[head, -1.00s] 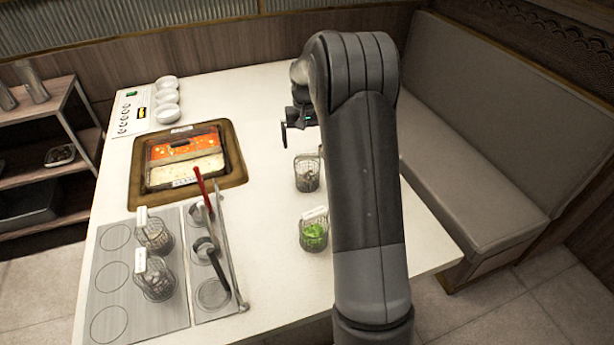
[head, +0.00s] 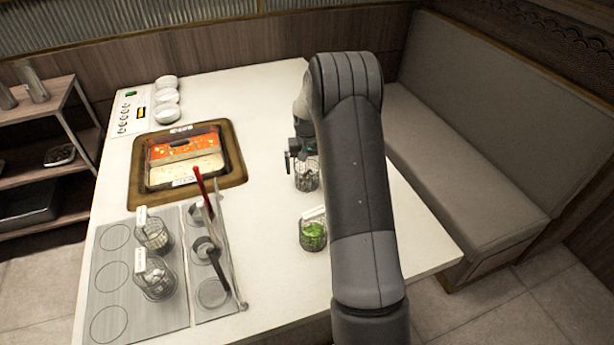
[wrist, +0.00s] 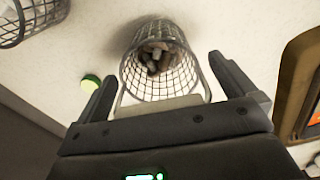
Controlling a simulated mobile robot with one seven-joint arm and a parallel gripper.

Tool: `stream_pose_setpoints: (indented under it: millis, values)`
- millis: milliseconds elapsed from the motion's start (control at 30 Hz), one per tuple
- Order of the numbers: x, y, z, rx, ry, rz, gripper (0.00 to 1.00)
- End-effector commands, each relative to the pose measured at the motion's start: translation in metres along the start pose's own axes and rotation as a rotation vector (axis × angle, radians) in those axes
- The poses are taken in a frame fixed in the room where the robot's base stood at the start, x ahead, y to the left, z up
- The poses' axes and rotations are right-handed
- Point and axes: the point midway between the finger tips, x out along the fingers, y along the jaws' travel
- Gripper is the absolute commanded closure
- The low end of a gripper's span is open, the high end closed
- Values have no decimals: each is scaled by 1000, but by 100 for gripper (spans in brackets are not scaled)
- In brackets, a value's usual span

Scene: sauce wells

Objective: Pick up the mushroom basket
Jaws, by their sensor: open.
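A wire-mesh basket with brown-grey pieces that look like mushrooms (head: 306,181) stands on the white table, partly hidden by my arm. In the wrist view this basket (wrist: 183,80) lies ahead between my fingers, its mouth and contents in sight and its pale handle tag close to my palm. My gripper (wrist: 162,75) is open, with one finger on each side of the basket and a gap showing at both. In the head view my gripper (head: 289,160) is at the basket's upper left, near its top. I cannot tell whether it touches.
A basket of greens (head: 313,237) stands nearer on the table. Two more baskets (head: 153,237) stand on the grey plate at left, beside ladles. A divided hotpot (head: 238,178) is left of my gripper. A small green round thing (wrist: 90,83) shows in the wrist view.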

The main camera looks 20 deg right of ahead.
Motion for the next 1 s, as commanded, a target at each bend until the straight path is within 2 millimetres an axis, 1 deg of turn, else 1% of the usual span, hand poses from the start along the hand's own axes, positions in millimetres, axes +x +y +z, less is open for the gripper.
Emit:
stream_pose_setpoints:
  millis: [67,233,900,1000]
  values:
    - [4,0,0,0,1,0,0]
    - [4,0,0,0,2,0,0]
    - [4,0,0,0,2,0,55]
    - [3,0,-1,0,3,0,55]
